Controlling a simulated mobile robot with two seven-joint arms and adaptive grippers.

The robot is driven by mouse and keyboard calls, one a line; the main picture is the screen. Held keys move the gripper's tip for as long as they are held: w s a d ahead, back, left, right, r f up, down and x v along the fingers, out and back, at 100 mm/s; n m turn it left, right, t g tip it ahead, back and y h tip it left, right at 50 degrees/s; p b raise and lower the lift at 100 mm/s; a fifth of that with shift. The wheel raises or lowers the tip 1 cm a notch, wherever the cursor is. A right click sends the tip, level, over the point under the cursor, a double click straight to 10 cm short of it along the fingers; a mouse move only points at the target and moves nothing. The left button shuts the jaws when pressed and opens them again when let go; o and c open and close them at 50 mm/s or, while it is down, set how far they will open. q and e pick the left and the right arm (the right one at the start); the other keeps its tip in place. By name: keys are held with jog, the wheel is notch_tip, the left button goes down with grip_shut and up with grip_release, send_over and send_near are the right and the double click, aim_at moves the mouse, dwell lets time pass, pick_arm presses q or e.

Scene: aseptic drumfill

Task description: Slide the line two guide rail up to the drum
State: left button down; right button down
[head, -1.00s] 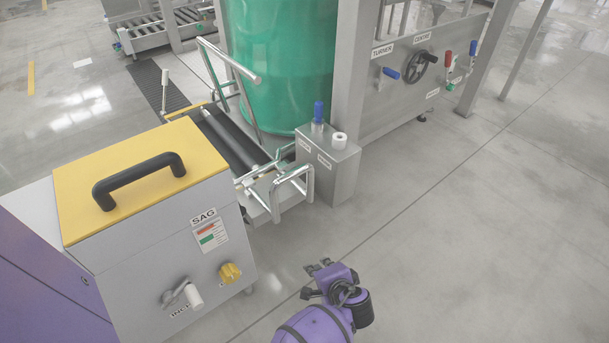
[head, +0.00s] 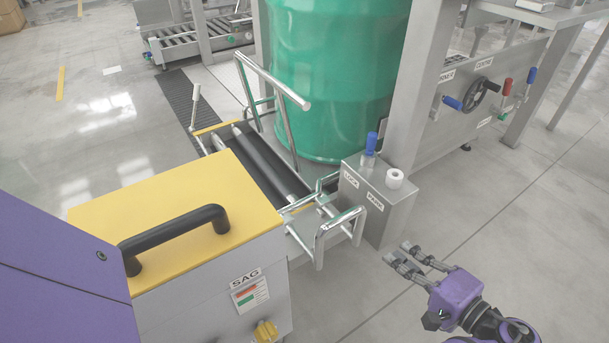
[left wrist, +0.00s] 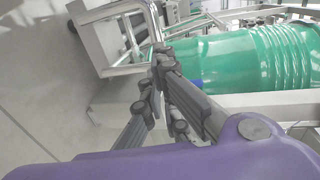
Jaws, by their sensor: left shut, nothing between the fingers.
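The green drum (head: 330,75) stands upright beyond the roller conveyor; it lies sideways in the left wrist view (left wrist: 240,62). A tall chrome rail (head: 268,77) stands between rollers and drum. A lower chrome bar frame (head: 336,222) stands at the conveyor's near end. No label shows which is the line two guide rail. My left gripper (head: 411,257) is shut and empty, right of the lower frame and apart from it. Its fingertips (left wrist: 160,52) overlap chrome tubing in the left wrist view; contact is not visible there. My right gripper is out of view.
A grey box (head: 378,205) labelled LOCK and PARK, with a blue-handled pin (head: 370,145), stands between my left gripper and the drum. A yellow-topped cabinet (head: 180,200) fills the lower left. Floor (head: 500,210) is clear at right.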

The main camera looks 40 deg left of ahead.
pick_arm(q)
jog(key=b, duration=0.3)
send_near(351, 214)
jog(key=x, duration=0.5)
jog(key=shift+f, duration=0.15)
jog(key=shift+w+a+f, duration=0.1)
jog(key=shift+w+a, duration=0.05)
jog(key=shift+a, duration=0.45)
jog(key=shift+w+a, duration=0.1)
